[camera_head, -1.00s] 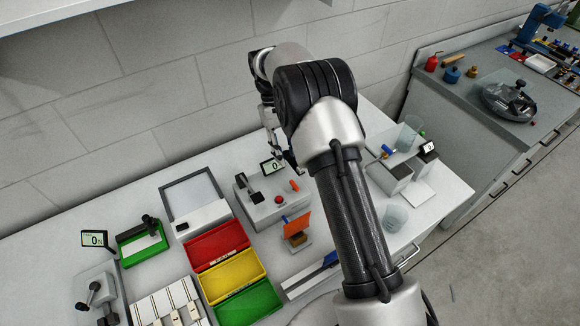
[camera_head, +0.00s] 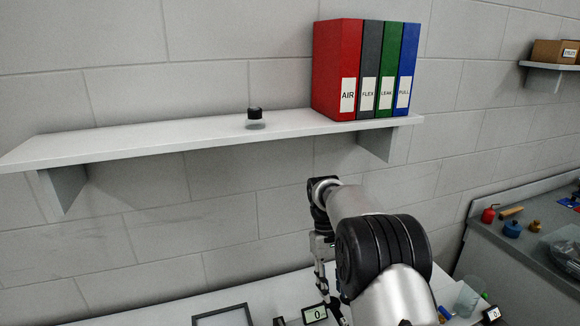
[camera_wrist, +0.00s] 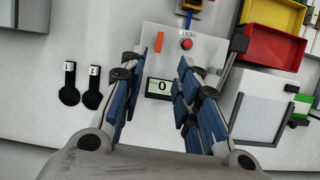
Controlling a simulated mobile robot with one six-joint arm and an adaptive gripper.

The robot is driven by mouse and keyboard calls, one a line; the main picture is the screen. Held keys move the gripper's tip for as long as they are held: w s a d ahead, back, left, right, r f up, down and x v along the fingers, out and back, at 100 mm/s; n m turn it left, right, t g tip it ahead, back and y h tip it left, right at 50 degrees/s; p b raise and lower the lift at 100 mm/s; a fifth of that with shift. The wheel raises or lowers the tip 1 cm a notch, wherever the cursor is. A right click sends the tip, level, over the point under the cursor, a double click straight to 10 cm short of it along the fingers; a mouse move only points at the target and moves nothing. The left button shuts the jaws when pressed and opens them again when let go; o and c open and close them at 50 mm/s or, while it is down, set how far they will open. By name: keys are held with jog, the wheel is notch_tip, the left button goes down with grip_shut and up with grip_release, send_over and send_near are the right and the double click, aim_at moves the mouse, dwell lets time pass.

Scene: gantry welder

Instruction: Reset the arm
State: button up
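My gripper (camera_wrist: 155,100) shows in the wrist view with its two blue-padded fingers spread apart and nothing between them. Beyond the fingers is a white device (camera_wrist: 185,65) with a red button, an orange part and a small display reading 0. In the head view my arm reaches up from the lower right, bends, and the gripper (camera_head: 330,290) hangs down over the bench. The fingertips are hard to make out there.
A wall shelf (camera_head: 180,140) carries a small black-capped jar (camera_head: 255,117) and several binders (camera_head: 338,70). Red (camera_wrist: 272,48) and yellow (camera_wrist: 275,14) bins and a grey-framed panel (camera_wrist: 258,118) lie right of the device. Two black numbered tags (camera_wrist: 80,85) lie left.

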jog(key=s+d+r+m+t+b, duration=0.1)
jog(key=s+r+t, duration=0.3)
jog(key=s+r, duration=1)
jog(key=s+f+m+t+y+b, duration=0.1)
jog(key=s+t, duration=0.3)
jog(key=s, duration=1.4)
jog(key=shift+s+d+f+m+b, duration=0.3)
jog(key=shift+d+f+m+b, duration=0.1)
jog(key=shift+f+m+b, duration=0.15)
jog(key=shift+s, duration=0.1)
